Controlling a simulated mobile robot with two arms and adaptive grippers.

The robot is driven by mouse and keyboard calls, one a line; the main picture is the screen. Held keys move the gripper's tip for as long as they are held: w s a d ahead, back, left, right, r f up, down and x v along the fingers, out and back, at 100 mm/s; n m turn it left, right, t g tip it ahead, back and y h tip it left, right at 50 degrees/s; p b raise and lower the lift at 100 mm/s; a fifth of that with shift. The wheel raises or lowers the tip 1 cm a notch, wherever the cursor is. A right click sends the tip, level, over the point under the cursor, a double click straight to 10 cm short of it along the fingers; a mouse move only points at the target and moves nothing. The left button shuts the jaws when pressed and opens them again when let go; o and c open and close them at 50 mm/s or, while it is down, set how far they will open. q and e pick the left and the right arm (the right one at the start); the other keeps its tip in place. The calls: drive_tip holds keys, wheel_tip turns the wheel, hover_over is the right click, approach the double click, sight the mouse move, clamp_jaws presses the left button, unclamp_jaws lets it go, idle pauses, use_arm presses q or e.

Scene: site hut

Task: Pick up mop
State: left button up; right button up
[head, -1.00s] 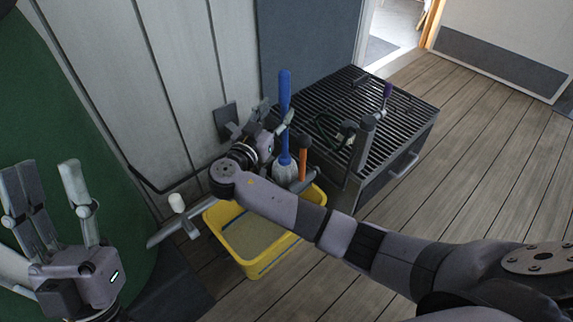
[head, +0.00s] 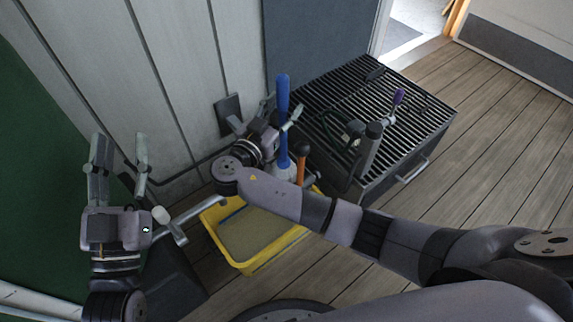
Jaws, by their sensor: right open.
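The mop has a blue handle (head: 283,112) that stands upright, with a pale head (head: 285,172) low down, partly hidden by my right arm. It stands at the back right part of a yellow bucket (head: 247,262). My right gripper (head: 282,118) is open at the blue handle, with fingers close to it; I cannot tell whether they touch it. My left gripper (head: 119,150) is at the left, away from the mop, with its fingers pointing up and apart, and nothing between them.
An orange-handled tool with a dark top (head: 301,165) stands right of the mop. A black slatted rack (head: 385,110) with hoses and a purple-tipped tool is further right. A grey panelled wall (head: 170,70) stands behind. Wooden floor at the right is clear.

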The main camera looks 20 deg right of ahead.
drive_tip(key=shift+a, duration=0.1)
drive_tip(key=shift+c, duration=0.6)
drive_tip(key=shift+r, duration=0.1)
clamp_jaws()
